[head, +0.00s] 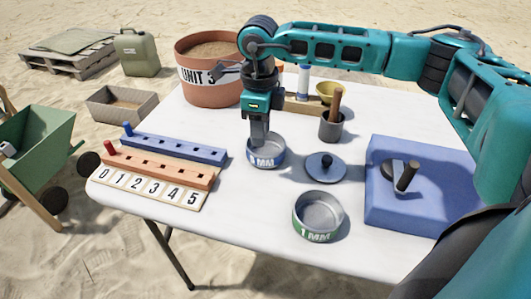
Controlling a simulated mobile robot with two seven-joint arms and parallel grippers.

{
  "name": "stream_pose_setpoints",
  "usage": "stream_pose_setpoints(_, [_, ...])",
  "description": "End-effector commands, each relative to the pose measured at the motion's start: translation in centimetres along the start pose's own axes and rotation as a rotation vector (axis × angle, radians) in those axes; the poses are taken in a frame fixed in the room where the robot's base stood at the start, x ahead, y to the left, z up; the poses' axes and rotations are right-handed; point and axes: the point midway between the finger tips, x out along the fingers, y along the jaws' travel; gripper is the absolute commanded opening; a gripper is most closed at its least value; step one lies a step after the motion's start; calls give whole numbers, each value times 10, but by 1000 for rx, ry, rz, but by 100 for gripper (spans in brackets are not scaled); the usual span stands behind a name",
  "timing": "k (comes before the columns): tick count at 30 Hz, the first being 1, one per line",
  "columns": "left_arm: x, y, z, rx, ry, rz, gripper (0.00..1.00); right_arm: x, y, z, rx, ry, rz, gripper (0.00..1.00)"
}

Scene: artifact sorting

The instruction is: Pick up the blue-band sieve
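The blue-band sieve (266,156) is a round grey metal pan with a blue band and white "MM" lettering. It stands in the middle of the white table in the head view. My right gripper (260,140) points straight down at it, with its fingers at the far-left part of the rim and overlapping the opening. The fingers look close together, but I cannot tell whether they grip the rim or are apart. The sieve appears to rest flat on the table. My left gripper is not in view.
A green-band sieve (319,216) stands nearer the front. A blue lid with a knob (326,167) lies to the right, before a mortar (331,128). A blue block (385,212) is at right, peg racks (160,164) at left, the "UNIT 3" bucket (208,90) behind.

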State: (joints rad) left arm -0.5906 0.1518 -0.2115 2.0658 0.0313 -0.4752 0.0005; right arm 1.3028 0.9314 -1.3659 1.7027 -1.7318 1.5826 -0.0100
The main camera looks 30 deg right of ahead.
Motion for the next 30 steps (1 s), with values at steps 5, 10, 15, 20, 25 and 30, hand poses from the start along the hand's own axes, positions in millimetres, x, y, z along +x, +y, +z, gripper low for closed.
stream_pose_setpoints(5, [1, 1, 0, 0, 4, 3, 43, 20, 1, 1, -1, -1, 2, 34])
stream_pose_setpoints(10, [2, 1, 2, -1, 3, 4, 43, 36, 1, 0, -1, 1, 2, 34])
stream_pose_setpoints(15, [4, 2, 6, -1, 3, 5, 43, 62, 0, -1, -1, 0, 3, 34])
stream_pose_setpoints(20, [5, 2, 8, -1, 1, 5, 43, 73, 0, -1, -1, -2, 2, 34])
stream_pose_setpoints(25, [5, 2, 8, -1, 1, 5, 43, 73, 0, -1, -1, -3, 2, 34])
stream_pose_setpoints(30, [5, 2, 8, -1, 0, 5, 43, 73, 0, -1, -1, -3, 2, 22])
